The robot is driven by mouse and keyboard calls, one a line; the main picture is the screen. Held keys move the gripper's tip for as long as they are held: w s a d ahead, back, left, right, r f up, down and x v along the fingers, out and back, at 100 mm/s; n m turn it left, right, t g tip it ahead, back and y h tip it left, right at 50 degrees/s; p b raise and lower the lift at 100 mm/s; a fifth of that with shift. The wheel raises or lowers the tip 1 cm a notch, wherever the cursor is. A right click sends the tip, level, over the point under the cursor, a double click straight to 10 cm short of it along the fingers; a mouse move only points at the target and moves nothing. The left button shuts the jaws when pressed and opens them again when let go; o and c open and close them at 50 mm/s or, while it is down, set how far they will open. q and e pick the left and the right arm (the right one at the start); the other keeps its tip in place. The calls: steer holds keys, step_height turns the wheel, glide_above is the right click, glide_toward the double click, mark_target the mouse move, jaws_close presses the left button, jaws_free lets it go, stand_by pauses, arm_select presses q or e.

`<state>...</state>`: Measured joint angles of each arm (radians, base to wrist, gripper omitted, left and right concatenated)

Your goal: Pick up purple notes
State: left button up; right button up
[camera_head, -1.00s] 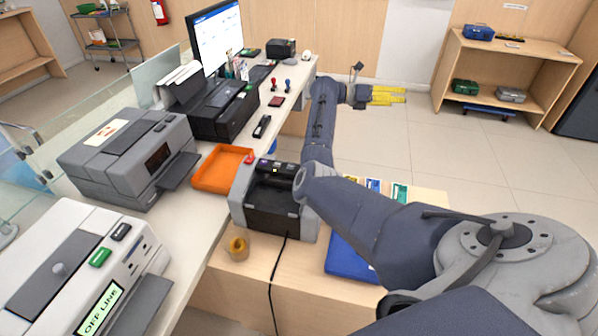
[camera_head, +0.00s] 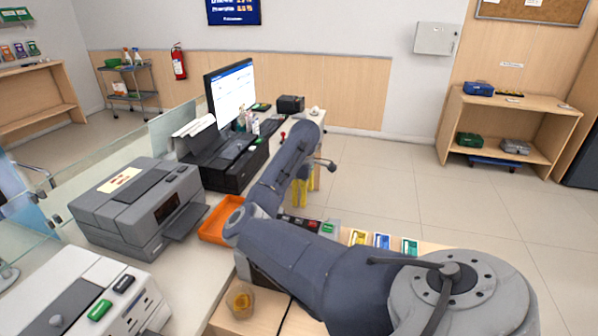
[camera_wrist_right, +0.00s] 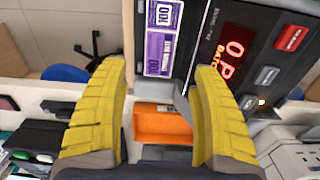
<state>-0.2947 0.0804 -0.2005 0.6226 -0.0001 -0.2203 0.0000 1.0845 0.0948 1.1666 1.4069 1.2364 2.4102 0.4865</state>
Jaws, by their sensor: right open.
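The purple notes (camera_wrist_right: 160,40) show in the right wrist view as a purple and white strip printed "100", at the top middle beside the dark counting machine (camera_wrist_right: 245,50) with its red lit display. In the head view the notes are hidden; only the machine's button panel (camera_head: 300,223) shows clearly past my right arm. My right gripper (camera_wrist_right: 161,68) has its two yellow fingers spread wide with nothing between them. The notes appear beyond the fingertips, between them in the picture. In the head view this gripper (camera_head: 304,192) points down near the counter's edge. My left gripper is not in view.
An orange tray (camera_head: 215,220) lies on the counter between the machine and a grey printer (camera_head: 140,207). A small cup (camera_head: 240,301) stands in front of the machine. Several coloured note bundles (camera_head: 382,241) lie to its right. Open floor (camera_head: 400,180) lies beyond.

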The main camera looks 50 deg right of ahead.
step_height(320, 180, down, 8)
steer(key=shift+r, duration=0.1)
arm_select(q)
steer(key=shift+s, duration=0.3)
arm_select(e)
steer(key=shift+a+f, duration=0.15)
steer(key=shift+f, duration=2.5)
steer(key=shift+o, duration=0.2)
steer(key=c, duration=1)
steer(key=shift+c, duration=0.2)
